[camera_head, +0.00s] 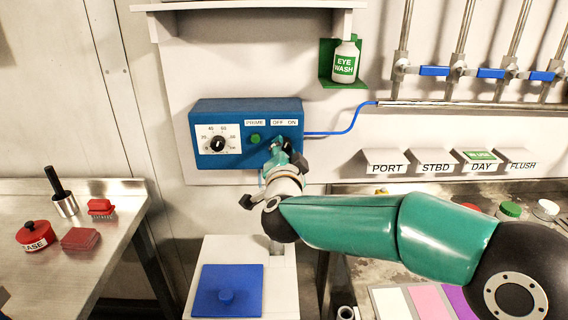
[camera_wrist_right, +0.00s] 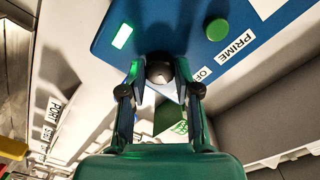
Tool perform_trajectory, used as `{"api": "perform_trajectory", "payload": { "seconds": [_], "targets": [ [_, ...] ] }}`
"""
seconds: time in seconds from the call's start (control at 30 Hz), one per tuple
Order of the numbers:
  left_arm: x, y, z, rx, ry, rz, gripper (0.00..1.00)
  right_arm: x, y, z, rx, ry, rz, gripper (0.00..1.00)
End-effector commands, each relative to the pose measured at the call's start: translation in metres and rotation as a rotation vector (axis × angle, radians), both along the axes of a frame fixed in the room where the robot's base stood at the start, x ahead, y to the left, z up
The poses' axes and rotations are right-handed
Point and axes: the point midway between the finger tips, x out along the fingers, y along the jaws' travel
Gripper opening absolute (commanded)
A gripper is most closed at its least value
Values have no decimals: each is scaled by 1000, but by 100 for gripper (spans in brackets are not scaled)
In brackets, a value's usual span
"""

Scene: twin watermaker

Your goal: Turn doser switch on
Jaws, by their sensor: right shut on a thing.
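The blue doser box (camera_head: 248,112) is on the back wall. Its face has a numbered dial (camera_head: 218,144), a green PRIME button (camera_head: 254,138) and a switch labelled OFF and ON. My right gripper (camera_head: 284,150) is at the switch and hides it in the head view. In the right wrist view my right gripper (camera_wrist_right: 160,76) is shut on the dark switch knob (camera_wrist_right: 158,68), one finger on each side. A small green rectangular lamp (camera_wrist_right: 122,36) glows beside the knob. The green button (camera_wrist_right: 217,29) shows on the other side. My left gripper is not in view.
A blue tube (camera_head: 345,130) runs right from the box. An eye wash bottle (camera_head: 344,62) sits above in a green holder. Blue-handled valves (camera_head: 435,71) are at upper right. A white bin with a blue lid (camera_head: 240,290) stands below.

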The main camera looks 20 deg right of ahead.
Motion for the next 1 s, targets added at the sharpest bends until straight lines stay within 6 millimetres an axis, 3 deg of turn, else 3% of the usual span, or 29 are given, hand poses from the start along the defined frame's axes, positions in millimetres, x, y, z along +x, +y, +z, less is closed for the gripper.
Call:
{"api": "perform_trajectory", "payload": {
  "seconds": [0.23,0.8,0.83,0.97,1.0],
  "targets": [
    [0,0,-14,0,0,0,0,0,-1,-2,107,-30,-4,0],
    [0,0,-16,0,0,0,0,0,-2,-1,144,-39,-5,0],
    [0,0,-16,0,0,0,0,0,-2,-1,144,-39,-5,35],
    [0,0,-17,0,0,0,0,0,-1,-1,142,-39,-5,57],
    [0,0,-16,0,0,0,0,0,-1,-1,142,-39,-5,57]
  ]
}}
